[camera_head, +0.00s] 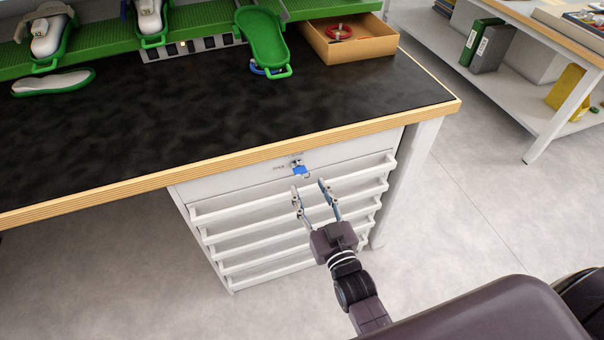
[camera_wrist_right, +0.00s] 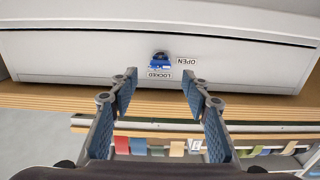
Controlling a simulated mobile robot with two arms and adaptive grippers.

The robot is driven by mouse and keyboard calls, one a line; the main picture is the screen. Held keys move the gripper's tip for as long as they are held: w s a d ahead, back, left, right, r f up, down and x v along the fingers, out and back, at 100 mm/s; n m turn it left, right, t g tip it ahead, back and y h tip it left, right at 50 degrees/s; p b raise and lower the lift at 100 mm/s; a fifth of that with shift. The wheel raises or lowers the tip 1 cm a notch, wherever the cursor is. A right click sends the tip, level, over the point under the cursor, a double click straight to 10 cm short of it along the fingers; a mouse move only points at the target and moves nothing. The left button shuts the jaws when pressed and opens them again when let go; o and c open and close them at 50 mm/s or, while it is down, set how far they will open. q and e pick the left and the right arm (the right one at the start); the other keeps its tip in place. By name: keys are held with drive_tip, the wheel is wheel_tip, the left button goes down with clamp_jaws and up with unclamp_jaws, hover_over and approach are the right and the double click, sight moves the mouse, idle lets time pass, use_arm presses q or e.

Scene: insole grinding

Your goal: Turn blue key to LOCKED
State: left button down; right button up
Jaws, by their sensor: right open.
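The blue key (camera_head: 299,169) sits in a lock on the top panel of the white drawer cabinet (camera_head: 228,184), under the bench's front edge. In the right wrist view the blue key (camera_wrist_right: 160,62) shows near the LOCKED label (camera_wrist_right: 159,75), with the OPEN label (camera_wrist_right: 187,62) to its right. Its exact turn is hard to tell. My right gripper (camera_head: 310,187) is open and empty, its fingers pointing at the key and apart from it. In the wrist view the key appears beyond and between the fingertips (camera_wrist_right: 158,83). My left gripper is not in view.
Drawer handles (camera_head: 290,205) stick out below the lock, close to my right fingers. The dark workbench (camera_head: 230,115) overhangs above with a wooden edge. A green rack (camera_head: 100,55) and a cardboard box (camera_head: 350,48) stand on it.

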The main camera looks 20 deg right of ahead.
sight(302, 174)
drive_tip(key=w, duration=0.5)
drive_tip(key=shift+w+a, duration=0.1)
drive_tip(key=shift+w+f, duration=0.1)
drive_tip(key=shift+w, duration=0.35)
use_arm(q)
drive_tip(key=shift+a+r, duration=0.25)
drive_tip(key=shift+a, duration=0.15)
use_arm(e)
drive_tip(key=c, duration=1.1)
